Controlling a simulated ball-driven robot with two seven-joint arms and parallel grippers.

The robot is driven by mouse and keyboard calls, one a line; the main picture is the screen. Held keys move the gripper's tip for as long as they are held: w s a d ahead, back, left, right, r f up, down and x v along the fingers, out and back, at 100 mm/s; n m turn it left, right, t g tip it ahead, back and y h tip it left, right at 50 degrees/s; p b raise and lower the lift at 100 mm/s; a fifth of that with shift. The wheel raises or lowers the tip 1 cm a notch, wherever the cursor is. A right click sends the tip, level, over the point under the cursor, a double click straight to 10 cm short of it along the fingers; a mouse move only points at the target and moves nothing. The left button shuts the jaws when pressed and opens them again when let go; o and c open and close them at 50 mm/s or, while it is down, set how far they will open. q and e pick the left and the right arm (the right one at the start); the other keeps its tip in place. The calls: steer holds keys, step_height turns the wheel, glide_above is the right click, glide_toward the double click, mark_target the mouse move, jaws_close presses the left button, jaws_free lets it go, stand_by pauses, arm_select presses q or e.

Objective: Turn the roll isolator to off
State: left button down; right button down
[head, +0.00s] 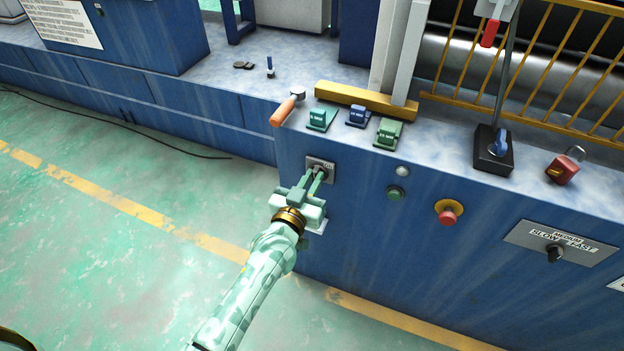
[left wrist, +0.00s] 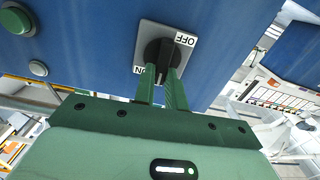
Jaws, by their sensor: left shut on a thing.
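The roll isolator is a black rotary knob (left wrist: 158,54) on a grey square plate, with an OFF label (left wrist: 185,39) at upper right and an ON label (left wrist: 139,69) at lower left in the left wrist view. In the head view its plate (head: 321,163) is on the blue cabinet's front, partly covered by my gripper. My left gripper (head: 316,178) is shut on the knob, its green fingers on either side of it in the left wrist view (left wrist: 161,80). The fingers hide part of the knob, so its exact pointing is hard to tell. My right gripper is not in view.
Right of the isolator are a green button (head: 396,193), a red emergency stop (head: 449,212) and a speed selector (head: 553,254). An orange-handled tool (head: 285,111), small green and blue blocks, and a red padlock (head: 562,170) lie on the cabinet top. The green floor at left is open.

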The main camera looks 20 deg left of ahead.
arm_select(q)
steer(key=shift+a+r+n+p, duration=0.15)
steer(key=shift+n+p, duration=0.5)
steer(key=shift+n, duration=0.75)
steer(key=shift+a+f+n+p, duration=0.15)
steer(key=shift+f+n+p, duration=0.2)
steer(key=shift+n, duration=2.1)
steer(key=shift+a+f+n+p, duration=0.25)
steer(key=shift+n+p, duration=0.1)
steer(key=shift+n, duration=2.05)
steer(key=shift+a+f+n+p, duration=0.1)
steer(key=shift+f+n+p, duration=0.25)
steer(key=shift+n, duration=2.1)
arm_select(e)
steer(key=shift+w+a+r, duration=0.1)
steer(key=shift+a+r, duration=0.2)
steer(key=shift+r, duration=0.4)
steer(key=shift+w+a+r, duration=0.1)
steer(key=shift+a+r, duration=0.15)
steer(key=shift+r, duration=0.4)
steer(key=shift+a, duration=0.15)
arm_select(q)
steer(key=c, duration=1.4)
jaws_free()
steer(key=shift+c, duration=0.2)
